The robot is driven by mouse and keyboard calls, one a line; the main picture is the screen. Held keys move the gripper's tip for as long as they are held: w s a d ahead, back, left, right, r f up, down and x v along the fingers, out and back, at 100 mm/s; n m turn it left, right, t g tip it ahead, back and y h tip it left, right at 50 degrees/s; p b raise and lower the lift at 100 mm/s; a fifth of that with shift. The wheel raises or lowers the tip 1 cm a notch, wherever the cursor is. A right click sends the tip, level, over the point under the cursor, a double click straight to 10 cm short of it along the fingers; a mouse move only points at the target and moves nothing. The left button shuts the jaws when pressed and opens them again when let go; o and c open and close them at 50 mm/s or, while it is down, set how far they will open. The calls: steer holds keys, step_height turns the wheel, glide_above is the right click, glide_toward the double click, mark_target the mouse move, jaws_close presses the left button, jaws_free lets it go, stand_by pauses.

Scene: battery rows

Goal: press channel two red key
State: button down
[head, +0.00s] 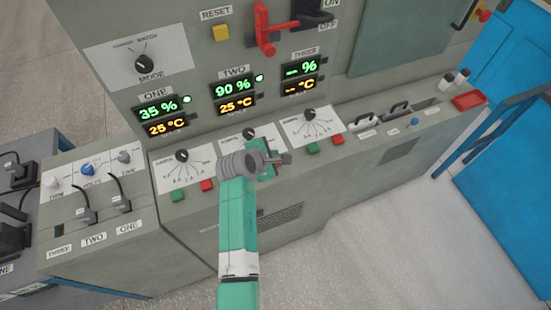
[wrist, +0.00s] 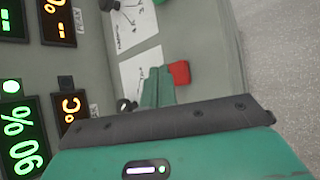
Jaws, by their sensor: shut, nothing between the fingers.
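The channel two red key (wrist: 179,73) shows in the wrist view at the edge of the channel two dial panel (wrist: 142,72). In the head view it is hidden behind my gripper (head: 286,158). My gripper also shows in the wrist view (wrist: 158,76), with its green fingers closed together and empty. The fingertips overlap the left side of the red key in that view; I cannot tell whether they touch it. The channel two display (head: 234,87) reads 90 % and 25 °C. The channel two green key cannot be made out.
The channel one red key (head: 207,184) and green key (head: 177,196) lie to the left. The channel three green key (head: 312,148) and red key (head: 338,139) lie to the right. Dial knobs (head: 182,155) stick up from the ledge. A red lever (head: 265,30) projects above.

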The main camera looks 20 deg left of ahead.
steer(key=shift+f, duration=0.45)
steer(key=shift+f, duration=0.4)
stand_by(0.9)
steer(key=shift+r, duration=0.15)
steer(key=shift+r+p, duration=0.7)
steer(key=shift+p, duration=0.05)
step_height(320, 180, up, 5)
steer(key=p, duration=0.5)
steer(key=shift+r, duration=0.1)
